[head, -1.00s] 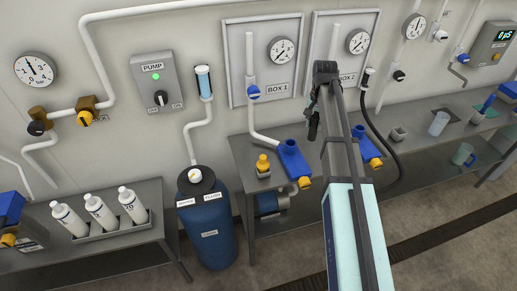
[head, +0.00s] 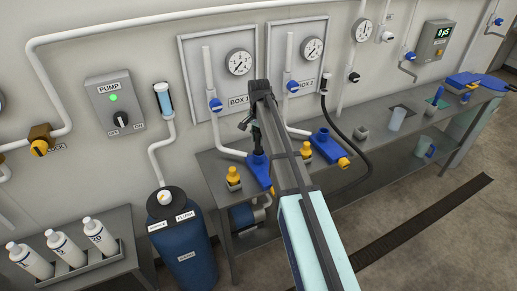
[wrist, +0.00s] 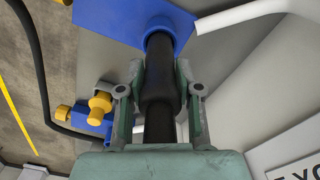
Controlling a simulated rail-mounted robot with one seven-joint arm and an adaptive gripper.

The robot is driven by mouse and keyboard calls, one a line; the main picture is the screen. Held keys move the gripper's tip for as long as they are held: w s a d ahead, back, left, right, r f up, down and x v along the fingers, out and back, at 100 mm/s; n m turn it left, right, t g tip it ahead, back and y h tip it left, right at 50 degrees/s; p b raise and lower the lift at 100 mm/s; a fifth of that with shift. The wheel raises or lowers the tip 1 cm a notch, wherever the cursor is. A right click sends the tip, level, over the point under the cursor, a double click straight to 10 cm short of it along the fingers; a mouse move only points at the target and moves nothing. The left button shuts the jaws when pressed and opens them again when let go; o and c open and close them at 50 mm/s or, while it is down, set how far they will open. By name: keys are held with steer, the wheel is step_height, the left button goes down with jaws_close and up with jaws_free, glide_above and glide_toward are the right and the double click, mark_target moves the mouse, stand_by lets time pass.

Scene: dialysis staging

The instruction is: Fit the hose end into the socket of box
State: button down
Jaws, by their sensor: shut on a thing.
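My gripper (wrist: 160,95) is shut on the black hose end (wrist: 160,75). In the wrist view the tip of the hose end meets the round socket of a blue box (wrist: 128,15); how deep it sits, if at all, cannot be told. In the head view my gripper (head: 250,122) and the dark, roughly upright hose end (head: 257,142) are over the left blue box (head: 258,168), below the BOX 1 panel. My arm hides part of that box. A second blue box (head: 328,146) with a yellow end lies to the right.
Yellow fittings (head: 233,176) stand near the boxes. A white pipe (head: 226,150) runs to the left box. A grey cup (head: 361,132) and a clear beaker (head: 397,119) are farther right.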

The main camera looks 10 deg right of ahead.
mark_target(259, 145)
steer(key=shift+f+b, duration=0.8)
steer(key=shift+f, duration=1.2)
steer(key=shift+f, duration=0.15)
steer(key=c, duration=0.8)
jaws_free()
step_height(259, 145, up, 12)
steer(key=b, duration=0.3)
steer(key=shift+r, duration=0.2)
